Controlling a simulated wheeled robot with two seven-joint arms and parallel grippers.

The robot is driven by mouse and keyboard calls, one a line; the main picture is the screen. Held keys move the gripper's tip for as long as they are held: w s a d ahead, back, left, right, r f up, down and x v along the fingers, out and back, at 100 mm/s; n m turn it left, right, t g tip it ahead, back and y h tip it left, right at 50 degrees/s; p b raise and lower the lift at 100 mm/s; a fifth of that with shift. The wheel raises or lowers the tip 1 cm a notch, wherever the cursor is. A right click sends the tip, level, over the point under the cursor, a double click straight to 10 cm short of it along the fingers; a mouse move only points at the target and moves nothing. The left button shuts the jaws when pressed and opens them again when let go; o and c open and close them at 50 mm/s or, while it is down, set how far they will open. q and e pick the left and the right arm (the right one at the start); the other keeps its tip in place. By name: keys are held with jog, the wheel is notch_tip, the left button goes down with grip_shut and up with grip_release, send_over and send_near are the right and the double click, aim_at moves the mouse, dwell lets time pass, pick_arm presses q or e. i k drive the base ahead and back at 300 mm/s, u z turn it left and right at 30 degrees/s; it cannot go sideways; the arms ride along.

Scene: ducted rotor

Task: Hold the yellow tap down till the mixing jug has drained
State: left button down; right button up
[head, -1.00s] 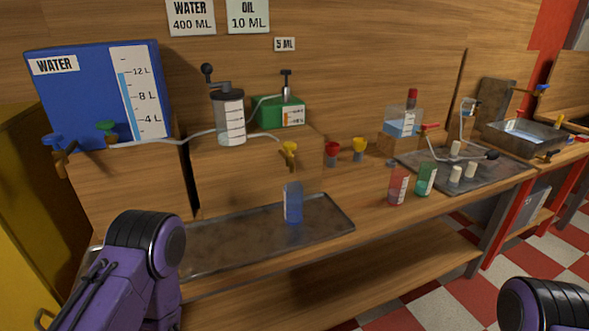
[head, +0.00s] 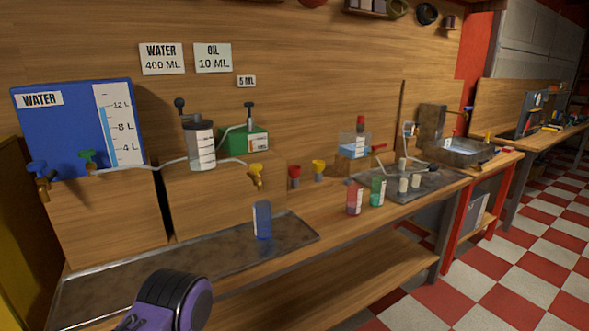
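The yellow tap (head: 256,174) hangs at the end of a pipe from the mixing jug (head: 201,146), above the front of a wooden block. The jug is a clear cylinder with a dark lid, a crank and a marked scale; its liquid level is too small to tell. A blue bottle (head: 262,220) stands upright on the metal tray (head: 190,258), roughly below the yellow tap. A purple part of my arm shows at the bottom, left of centre. Neither gripper's fingers show in the head view.
A blue water tank (head: 75,130) with blue and green taps stands at the left. A green oil box (head: 243,140) sits behind the jug. Red-and-white checked floor (head: 480,270) is open at the right.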

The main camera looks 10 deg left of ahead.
aim_at(256, 167)
jog(key=z, duration=0.4)
jog(key=k, duration=0.9)
jog(key=z, duration=0.6)
jog(key=i, duration=2.25)
jog(key=u, duration=1.3)
jog(key=i, duration=0.7)
jog(key=u, duration=0.85)
